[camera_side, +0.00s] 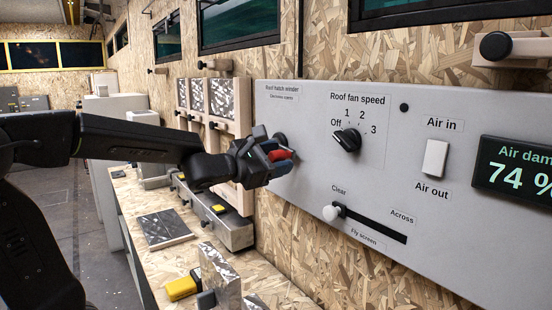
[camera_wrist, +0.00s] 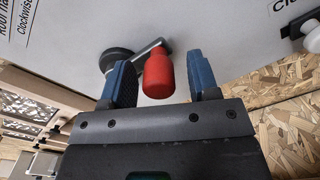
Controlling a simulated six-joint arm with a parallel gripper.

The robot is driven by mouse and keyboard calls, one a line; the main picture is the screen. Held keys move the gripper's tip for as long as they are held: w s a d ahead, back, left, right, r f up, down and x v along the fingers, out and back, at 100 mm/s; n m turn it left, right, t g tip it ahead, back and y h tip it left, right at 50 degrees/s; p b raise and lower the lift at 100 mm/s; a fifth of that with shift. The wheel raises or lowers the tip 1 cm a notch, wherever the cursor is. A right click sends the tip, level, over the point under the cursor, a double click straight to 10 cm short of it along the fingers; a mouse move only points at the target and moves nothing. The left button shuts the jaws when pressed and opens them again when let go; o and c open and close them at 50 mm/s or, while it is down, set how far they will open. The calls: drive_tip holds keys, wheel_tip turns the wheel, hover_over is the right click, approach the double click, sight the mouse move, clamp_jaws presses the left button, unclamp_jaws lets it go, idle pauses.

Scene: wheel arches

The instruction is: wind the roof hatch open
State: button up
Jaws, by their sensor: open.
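The roof hatch winder is a dark round hub (camera_wrist: 115,58) on the grey panel, with a short crank arm and a red handle (camera_wrist: 158,75). In the side view the red handle (camera_side: 280,155) shows at my gripper's fingers, below and right of the hub (camera_side: 280,139). My gripper (camera_wrist: 163,82) is open, with one blue finger on each side of the red handle. In the wrist view a gap shows between the handle and each finger. The label above reads "Roof hatch winder", with a smaller line beginning "Clockwise". The hatch itself is not identifiable in view.
The grey panel (camera_side: 300,205) also carries a fan speed knob (camera_side: 347,140), a white air switch (camera_side: 435,158), a fly screen slider (camera_side: 332,212) and a display reading 74 %. Below is a wooden bench (camera_side: 185,257) with a yellow block (camera_side: 181,289) and upright plates.

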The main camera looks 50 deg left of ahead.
drive_tip(key=s, duration=1.3)
drive_tip(key=shift+s, duration=0.4)
drive_tip(key=w+n, duration=0.2)
drive_tip(key=w, duration=0.3)
drive_tip(key=w+n, duration=0.2)
drive_tip(key=w, duration=0.3)
drive_tip(key=w+n, duration=0.3)
drive_tip(key=w, duration=0.1)
drive_tip(key=shift+w, duration=0.4)
drive_tip(key=shift+c, duration=0.2)
clamp_jaws()
